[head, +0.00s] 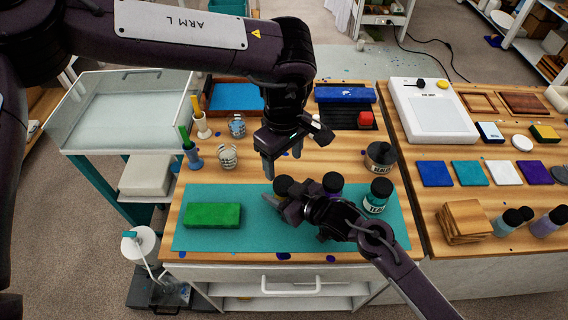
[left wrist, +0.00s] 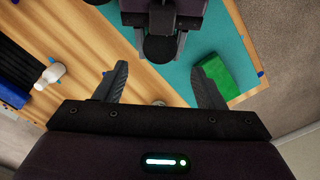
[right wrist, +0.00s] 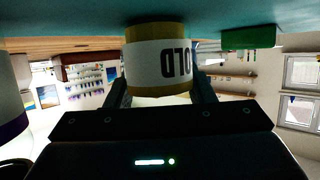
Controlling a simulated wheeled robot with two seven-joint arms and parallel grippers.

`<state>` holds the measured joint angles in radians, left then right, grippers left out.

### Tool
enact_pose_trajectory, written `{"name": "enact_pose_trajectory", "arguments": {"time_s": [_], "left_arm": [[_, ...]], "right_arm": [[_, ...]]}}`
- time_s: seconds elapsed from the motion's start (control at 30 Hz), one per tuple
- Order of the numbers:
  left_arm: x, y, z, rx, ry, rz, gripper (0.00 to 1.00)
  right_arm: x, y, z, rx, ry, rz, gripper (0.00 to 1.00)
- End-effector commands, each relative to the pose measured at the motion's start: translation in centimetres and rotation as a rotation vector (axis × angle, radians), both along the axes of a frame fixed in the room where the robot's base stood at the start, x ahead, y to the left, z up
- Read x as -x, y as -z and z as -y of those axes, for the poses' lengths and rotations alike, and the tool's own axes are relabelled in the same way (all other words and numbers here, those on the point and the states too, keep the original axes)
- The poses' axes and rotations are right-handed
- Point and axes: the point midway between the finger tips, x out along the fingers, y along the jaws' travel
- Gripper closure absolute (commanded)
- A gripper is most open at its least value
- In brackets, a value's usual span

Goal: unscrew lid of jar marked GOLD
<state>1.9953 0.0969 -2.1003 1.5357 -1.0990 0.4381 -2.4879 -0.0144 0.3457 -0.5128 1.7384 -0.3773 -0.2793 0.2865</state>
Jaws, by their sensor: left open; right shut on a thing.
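The GOLD jar (right wrist: 158,85) stands between the fingers of my right gripper (right wrist: 159,80) in the right wrist view; its white label reads "OLD", the rest hidden. Its black lid (head: 284,184) shows in the head view, beside my right gripper (head: 277,203), which is shut on the jar's body. The lid also shows in the left wrist view (left wrist: 159,48), beyond the fingertips. My left gripper (head: 282,162) is open and empty, pointing down above the lid; in the left wrist view its fingers (left wrist: 160,75) are spread wide.
The jars stand on a teal mat (head: 184,234). A purple jar (head: 332,182) and a teal jar (head: 379,196) are right of the held jar. A dark-lidded jar (head: 381,156) stands behind. A green block (head: 212,215) lies left.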

Motion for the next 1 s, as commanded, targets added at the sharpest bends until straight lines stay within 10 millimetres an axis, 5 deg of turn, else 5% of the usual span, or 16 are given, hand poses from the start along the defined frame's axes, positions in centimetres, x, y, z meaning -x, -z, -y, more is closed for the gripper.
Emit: {"name": "enact_pose_trajectory", "arguments": {"time_s": [0.5, 0.9, 1.0], "left_arm": [[0.1, 6.9, 0.0, -0.001, 0.009, -0.004, 0.37], [0.1, 7.8, 0.0, -0.001, 0.009, -0.002, 0.37], [0.1, 7.8, 0.0, -0.001, 0.009, -0.002, 0.47]], "right_arm": [[0.0, 0.0, 0.0, 0.0, 0.0, 0.0, 1.0], [0.0, 0.0, 0.0, 0.0, 0.0, 0.0, 1.0], [0.0, 0.0, 0.0, 0.0, -0.001, 0.0, 1.0]]}}
